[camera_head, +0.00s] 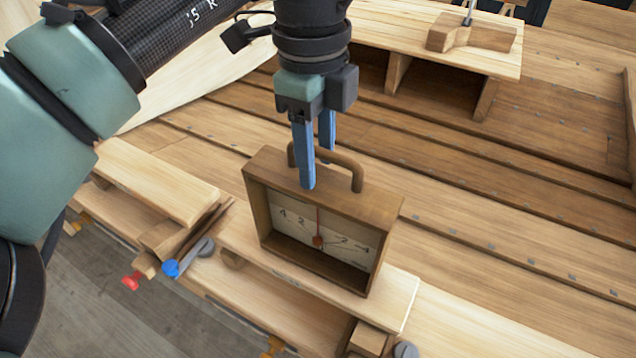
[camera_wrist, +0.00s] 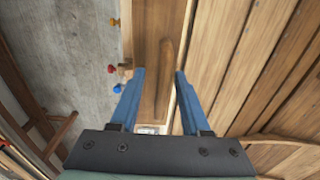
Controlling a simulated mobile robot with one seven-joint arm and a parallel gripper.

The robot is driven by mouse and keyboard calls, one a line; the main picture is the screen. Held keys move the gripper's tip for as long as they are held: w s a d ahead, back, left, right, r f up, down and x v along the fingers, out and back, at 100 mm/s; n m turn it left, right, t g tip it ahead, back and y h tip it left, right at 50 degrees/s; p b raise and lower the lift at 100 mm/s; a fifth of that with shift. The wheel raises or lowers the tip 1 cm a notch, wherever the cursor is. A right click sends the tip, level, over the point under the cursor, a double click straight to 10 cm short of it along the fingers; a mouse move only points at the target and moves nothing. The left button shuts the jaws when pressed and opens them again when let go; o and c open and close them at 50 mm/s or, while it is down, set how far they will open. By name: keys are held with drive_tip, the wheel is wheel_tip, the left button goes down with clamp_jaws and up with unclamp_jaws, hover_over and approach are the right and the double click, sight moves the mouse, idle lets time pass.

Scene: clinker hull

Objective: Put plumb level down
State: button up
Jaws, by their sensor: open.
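The gripper is open and holds nothing.
Overlapping hull planks (camera_head: 480,215) spread to the right. A shorter board (camera_head: 160,180) lies at left, near clamps with blue (camera_head: 171,268) and red (camera_head: 131,282) ends. A wooden shelf (camera_head: 440,45) bearing a wooden block (camera_head: 485,36) stands behind. Grey floor (camera_head: 100,310) shows at lower left.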

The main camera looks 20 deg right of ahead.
wheel_tip(320, 180, up, 6)
drive_tip(key=shift+w+a, duration=0.1)
drive_tip(key=w+d+r+n+t+h, duration=0.1)
drive_tip(key=d+r+n+t+h, duration=0.2)
drive_tip(key=d, duration=0.5)
drive_tip(key=w+d+r+t+h, duration=0.1)
drive_tip(key=d+r+t+h, duration=0.2)
drive_tip(key=d+h, duration=0.3)
wheel_tip(320, 180, up, 10)
drive_tip(key=n+t+h, duration=0.4)
drive_tip(key=n+t, duration=0.1)
drive_tip(key=a+r+n+t, duration=0.7)
drive_tip(key=a, duration=0.3)
drive_tip(key=s+a+r+n+t+y, duration=0.1)
drive_tip(key=s+a+n+t+y, duration=0.3)
drive_tip(key=a, duration=0.5)
drive_tip(key=s+a+r+n+t+y, duration=0.1)
drive_tip(key=s+a+n+t+y, duration=0.2)
drive_tip(key=a+n+y, duration=0.6)
drive_tip(key=t, duration=0.2)
drive_tip(key=shift+s+r+n+t, duration=0.3)
drive_tip(key=shift+s+r+t, duration=0.05)
drive_tip(key=shift+t, duration=0.05)
